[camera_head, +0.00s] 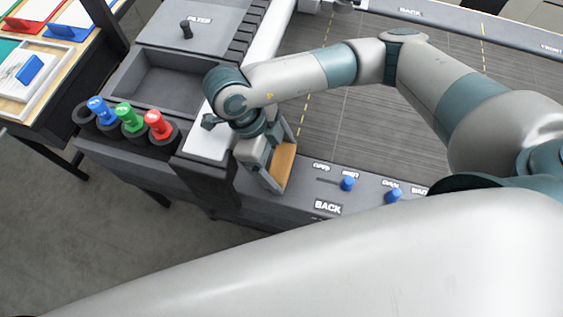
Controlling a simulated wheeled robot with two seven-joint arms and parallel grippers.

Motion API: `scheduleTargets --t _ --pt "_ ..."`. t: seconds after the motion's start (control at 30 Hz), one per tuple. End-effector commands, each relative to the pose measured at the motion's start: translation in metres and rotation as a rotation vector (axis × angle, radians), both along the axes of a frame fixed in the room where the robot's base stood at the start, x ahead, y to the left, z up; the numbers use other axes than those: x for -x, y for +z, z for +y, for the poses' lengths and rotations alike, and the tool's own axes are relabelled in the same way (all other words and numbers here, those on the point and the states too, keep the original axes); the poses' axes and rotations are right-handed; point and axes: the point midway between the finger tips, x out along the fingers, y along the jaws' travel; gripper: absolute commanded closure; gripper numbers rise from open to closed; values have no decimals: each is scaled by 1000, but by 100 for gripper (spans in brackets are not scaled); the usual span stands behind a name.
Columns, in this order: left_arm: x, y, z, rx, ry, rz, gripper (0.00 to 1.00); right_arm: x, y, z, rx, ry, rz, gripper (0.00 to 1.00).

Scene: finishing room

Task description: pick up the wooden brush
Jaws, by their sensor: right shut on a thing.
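The wooden brush (284,160) shows as a tan block at the front left corner of the dark slatted bed. My right gripper (271,173) points down there and is shut on the brush, with a finger at each side of it. The gripper and wrist hide part of the brush, and I cannot tell whether it touches the surface below. My left gripper does not show.
Blue, green and red bottles (130,117) stand in holders left of the gripper. An empty grey tray (165,83) lies behind them. Blue slider knobs (347,184) sit on the panel marked BACK. The slatted bed (345,120) is largely clear.

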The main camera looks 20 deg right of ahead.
Motion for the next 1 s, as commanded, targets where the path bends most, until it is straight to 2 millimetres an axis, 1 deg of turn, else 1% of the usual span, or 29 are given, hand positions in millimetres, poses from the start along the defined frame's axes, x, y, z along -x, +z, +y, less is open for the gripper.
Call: scheduleTargets --t 0.23,0.37,0.47,0.67,1.0 --pt "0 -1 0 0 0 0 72 0 2 0 -1 0 -1 39" --pt "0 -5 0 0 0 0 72 -1 6 0 -1 0 -2 39" --pt "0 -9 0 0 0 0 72 -1 13 1 -2 2 -3 39" --pt "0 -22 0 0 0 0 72 -2 36 0 -2 2 -6 39" --pt "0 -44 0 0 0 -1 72 53 73 -24 -3 5 -2 39"
